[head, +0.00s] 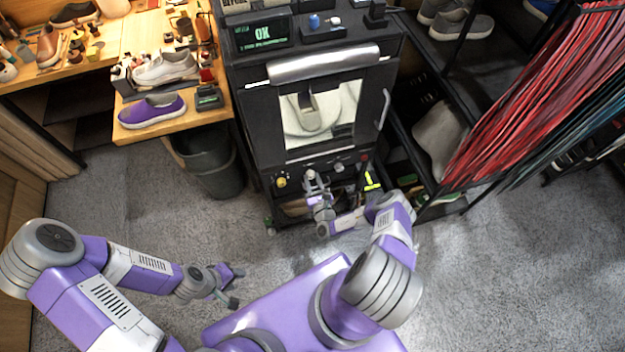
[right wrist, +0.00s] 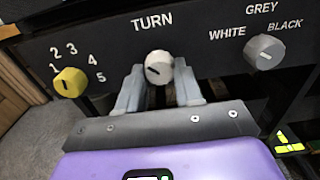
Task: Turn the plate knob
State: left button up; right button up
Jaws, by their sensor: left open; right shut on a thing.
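The silver-white knob (right wrist: 158,68) under the word TURN sits on the black front panel (right wrist: 205,50). Its dark pointer mark points roughly left in the right wrist view. My right gripper (right wrist: 160,84) has one finger on each side of the knob and is shut on it. In the head view my right gripper (head: 312,184) is at the lower panel of the black machine (head: 262,100), and it partly hides the knob there. My left gripper (head: 230,284) is open and empty, low over the floor, away from the machine.
A yellow numbered knob (right wrist: 70,82) is left of the held knob; a grey WHITE/GREY/BLACK knob (right wrist: 264,51) is right. The machine's window (head: 345,112) shows a shoe on a round plate. A bin (head: 208,165) stands left. A rack (head: 470,110) stands right. Floor around the left gripper is clear.

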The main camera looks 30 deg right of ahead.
dwell(0.5)
jog(key=o, duration=1)
jog(key=shift+o, duration=0.2)
jog(key=shift+s, duration=0.1)
jog(key=v, duration=0.7)
jog(key=shift+s+p, duration=0.2)
jog(key=shift+p, duration=0.15)
